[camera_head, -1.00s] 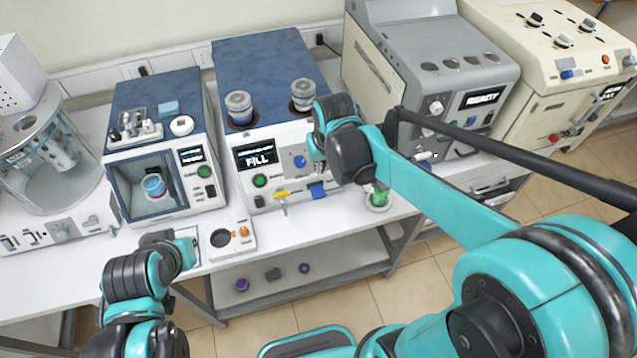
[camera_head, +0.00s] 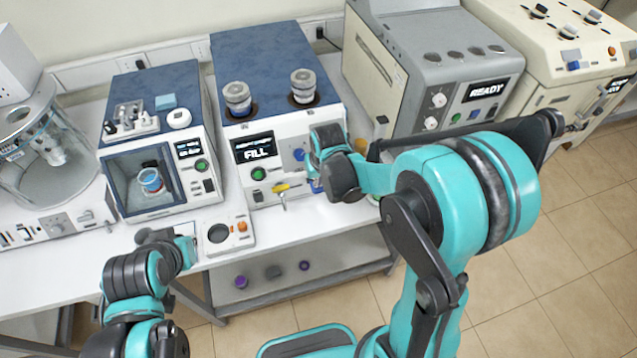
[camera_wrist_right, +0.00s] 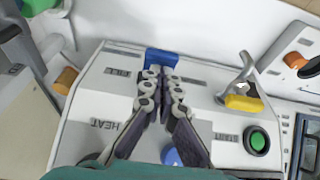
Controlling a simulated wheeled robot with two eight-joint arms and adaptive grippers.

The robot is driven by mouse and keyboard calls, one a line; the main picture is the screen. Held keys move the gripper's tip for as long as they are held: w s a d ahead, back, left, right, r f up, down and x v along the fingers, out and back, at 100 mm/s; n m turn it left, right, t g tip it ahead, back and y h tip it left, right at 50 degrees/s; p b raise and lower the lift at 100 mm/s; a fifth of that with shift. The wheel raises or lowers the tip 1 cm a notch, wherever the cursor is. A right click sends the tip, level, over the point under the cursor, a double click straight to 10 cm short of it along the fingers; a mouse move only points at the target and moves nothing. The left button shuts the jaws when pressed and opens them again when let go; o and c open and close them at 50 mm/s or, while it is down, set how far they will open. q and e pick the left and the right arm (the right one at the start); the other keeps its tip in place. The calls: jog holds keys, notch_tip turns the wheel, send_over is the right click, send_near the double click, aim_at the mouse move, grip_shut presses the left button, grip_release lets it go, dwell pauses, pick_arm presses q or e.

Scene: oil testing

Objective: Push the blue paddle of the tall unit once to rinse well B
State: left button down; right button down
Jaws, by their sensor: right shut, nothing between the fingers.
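The tall unit (camera_head: 258,62) has a blue top with two grey-capped cylinders, and its display reads "FILL". I cannot tell which belongs to well B. The blue paddle (camera_wrist_right: 162,58) sticks out of its white front; in the head view only a sliver shows below my right gripper (camera_head: 315,168). In the right wrist view my right gripper (camera_wrist_right: 160,74) is shut and empty, its fingertips at the paddle's near edge; contact is unclear. My left gripper (camera_head: 186,252) is low at the bench's front edge, and its jaw state is unclear.
A yellow-handled tap (camera_head: 283,189) and a green button (camera_head: 258,173) sit on the unit's front. A blue knob (camera_wrist_right: 172,157) lies close under my right fingers. A grey "READY" machine (camera_head: 440,60) stands to the right, and a smaller blue-topped unit (camera_head: 155,85) to the left.

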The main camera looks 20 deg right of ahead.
jog(key=shift+f, duration=0.35)
jog(key=f+b, duration=0.1)
jog(key=f+t+b, duration=0.1)
jog(key=shift+s+b, duration=0.25)
jog(key=shift+b, duration=0.1)
jog(key=shift+r, duration=0.4)
jog(key=shift+p, duration=0.3)
jog(key=shift+r+p, duration=0.55)
jog(key=shift+r, duration=0.25)
